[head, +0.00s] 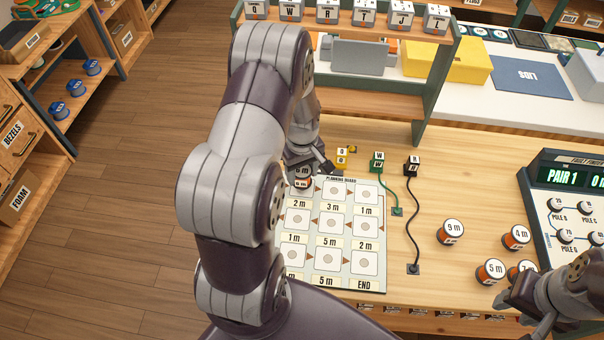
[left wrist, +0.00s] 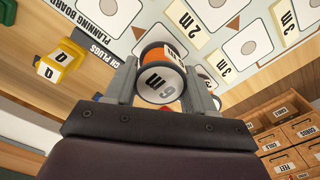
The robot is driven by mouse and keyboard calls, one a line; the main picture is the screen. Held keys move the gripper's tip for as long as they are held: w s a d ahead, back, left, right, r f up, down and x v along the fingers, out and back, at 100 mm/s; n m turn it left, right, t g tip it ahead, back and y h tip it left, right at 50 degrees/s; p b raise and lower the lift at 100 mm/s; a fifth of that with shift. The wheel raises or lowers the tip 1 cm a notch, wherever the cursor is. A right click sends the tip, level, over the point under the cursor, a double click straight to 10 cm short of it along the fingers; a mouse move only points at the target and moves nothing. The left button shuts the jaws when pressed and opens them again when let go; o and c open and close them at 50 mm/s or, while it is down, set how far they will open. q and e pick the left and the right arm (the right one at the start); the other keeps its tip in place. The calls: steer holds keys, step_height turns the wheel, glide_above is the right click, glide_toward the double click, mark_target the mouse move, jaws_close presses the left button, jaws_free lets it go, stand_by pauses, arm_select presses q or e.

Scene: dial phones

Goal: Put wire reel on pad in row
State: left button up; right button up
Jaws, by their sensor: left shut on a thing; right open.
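The planning board (head: 372,280) lies on the table with rows of square pads, each with a round mark, and length labels between the rows. My left gripper (head: 305,172) is over its back left corner, shut on an orange wire reel with a white end (left wrist: 160,83). The reel's label looks like 6 m. A second reel (left wrist: 203,76) shows partly behind the held one in the left wrist view. Whether the held reel touches a pad is hidden. My right gripper (head: 528,308) is open at the lower right, near the loose reels.
Loose reels labelled 9 m (head: 450,232), 4 m (head: 516,237) and 5 m (head: 490,271) stand right of the board, with another beside my right gripper. Yellow (head: 341,158), green (head: 377,162) and black (head: 412,166) plugs stand behind it. A fault finder (head: 570,205) is at right.

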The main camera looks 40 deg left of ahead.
mark_target(302, 170)
arm_select(q)
steer(key=shift+f, duration=0.9)
steer(key=shift+w+a+f, duration=0.1)
steer(key=shift+f, duration=0.15)
steer(key=shift+f, duration=0.1)
steer(key=o, duration=1.1)
step_height(302, 170, up, 12)
steer(key=shift+f, duration=0.1)
steer(key=s+d+r+m, duration=0.1)
steer(key=s+d+m, duration=0.3)
steer(key=d+m, duration=0.2)
steer(key=s+d+r+m+t, duration=0.1)
steer(key=s+d+r+m, duration=0.1)
steer(key=s+d+m, duration=0.2)
steer(key=d+m, duration=0.2)
steer(key=d, duration=0.2)
steer(key=shift+s+m, duration=0.3)
steer(key=shift+s, duration=0.05)
